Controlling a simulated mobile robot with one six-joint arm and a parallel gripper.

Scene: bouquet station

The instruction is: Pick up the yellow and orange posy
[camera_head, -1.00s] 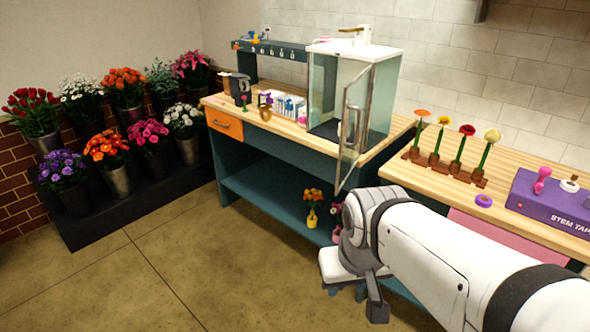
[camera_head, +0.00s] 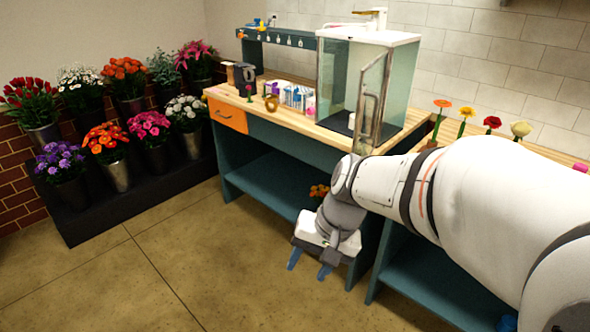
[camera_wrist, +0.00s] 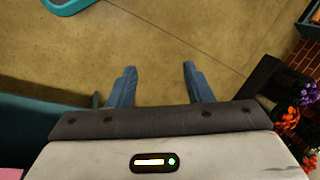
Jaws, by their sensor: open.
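The yellow and orange posy (camera_head: 318,191) shows only as a small patch of orange and yellow blooms in the head view, on the lower shelf under the workbench. Its lower part is hidden behind my wrist. My gripper (camera_head: 309,265) points downward in front of the bench, nearer the camera than the posy in this view. Its two blue fingers are apart with nothing between them. The wrist view also shows my gripper (camera_wrist: 160,70) open over bare floor, and the posy is not in that view.
The glass cabinet's door (camera_head: 371,100) stands open above my wrist. The teal lower shelf (camera_head: 265,180) is bare on its left. A black stand (camera_head: 110,205) with potted flowers is at left. The concrete floor (camera_head: 190,255) between is clear. Upright flowers (camera_head: 465,120) stand on the right bench.

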